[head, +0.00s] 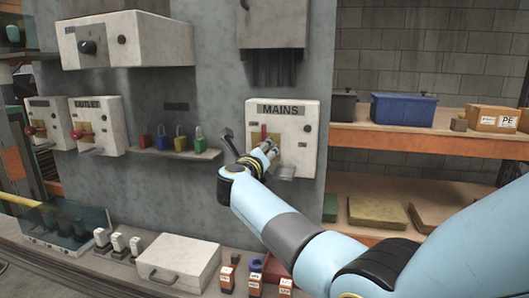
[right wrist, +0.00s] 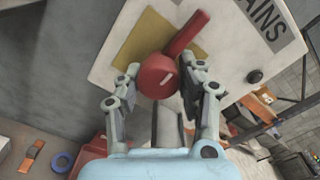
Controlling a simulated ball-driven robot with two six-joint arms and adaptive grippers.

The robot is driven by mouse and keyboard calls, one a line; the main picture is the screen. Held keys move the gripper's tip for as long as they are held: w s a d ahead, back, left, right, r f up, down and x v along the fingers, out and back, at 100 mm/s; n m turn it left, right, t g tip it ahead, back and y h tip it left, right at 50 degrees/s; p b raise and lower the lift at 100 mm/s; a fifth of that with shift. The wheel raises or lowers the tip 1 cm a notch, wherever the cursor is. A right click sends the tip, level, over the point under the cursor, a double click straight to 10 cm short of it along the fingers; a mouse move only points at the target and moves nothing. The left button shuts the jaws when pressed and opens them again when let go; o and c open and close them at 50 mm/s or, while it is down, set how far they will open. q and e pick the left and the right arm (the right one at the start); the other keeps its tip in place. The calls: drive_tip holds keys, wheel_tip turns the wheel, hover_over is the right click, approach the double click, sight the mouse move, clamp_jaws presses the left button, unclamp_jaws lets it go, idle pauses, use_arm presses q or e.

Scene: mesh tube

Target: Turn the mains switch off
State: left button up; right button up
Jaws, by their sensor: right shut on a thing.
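The mains switch is a white wall box (head: 295,122) with a MAINS label (head: 282,109) and a red handle (head: 263,133) on a yellowish plate. The handle points up toward the label. My right gripper (head: 268,150) is at the lower part of the handle and hides some of it. In the right wrist view, the red round hub of the handle (right wrist: 160,77) sits between my right fingers (right wrist: 163,72), which are shut on it. The handle's bar points to the upper right there, toward the label. My left gripper is not in view.
Two white boxes with red handles, one marked OUTLET (head: 95,125), are on the left. Coloured padlocks (head: 180,142) stand on a small wall shelf (head: 180,158). A white case (head: 178,264) lies on the bench below. A rack with a blue bin (head: 403,110) is at right.

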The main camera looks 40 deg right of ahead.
drive_tip(key=shift+w+r, duration=0.15)
drive_tip(key=shift+r, duration=0.25)
drive_tip(key=o, duration=0.9)
drive_tip(key=shift+c, duration=0.2)
drive_tip(key=shift+o, duration=1.4)
drive_tip(key=shift+w+a+f, duration=0.15)
drive_tip(key=shift+a, duration=0.1)
drive_tip(key=shift+s+a+f, duration=0.1)
drive_tip(key=shift+s, duration=0.15)
drive_tip(key=v, duration=0.7)
